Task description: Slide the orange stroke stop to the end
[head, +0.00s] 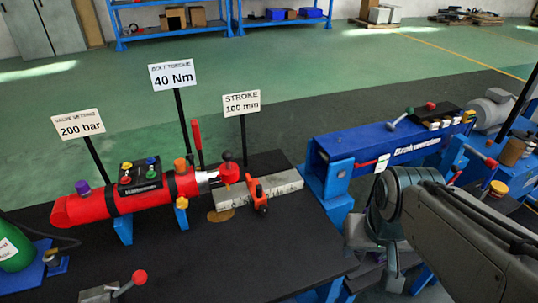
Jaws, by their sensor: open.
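The orange stroke stop (257,191) sits on a pale grey scale bar (284,186), near the middle of the bar's length. The bar runs to the right from a red cylinder (95,206) on a black bench top. A red knob (229,171) stands just left of the stop, and a gap shows between the stop and the bar's right end. My gripper (376,255) hangs at the right, apart from the stop. It is open, with nothing seen between its fingers, which are partly hidden.
A blue stand (388,142) with levers is right of the scale bar, behind my arm. Signs on posts, including "STROKE 100 mm" (242,103), rise behind the cylinder. A small red-knobbed lever (136,279) is at the bench front. The bench front centre (240,265) is clear.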

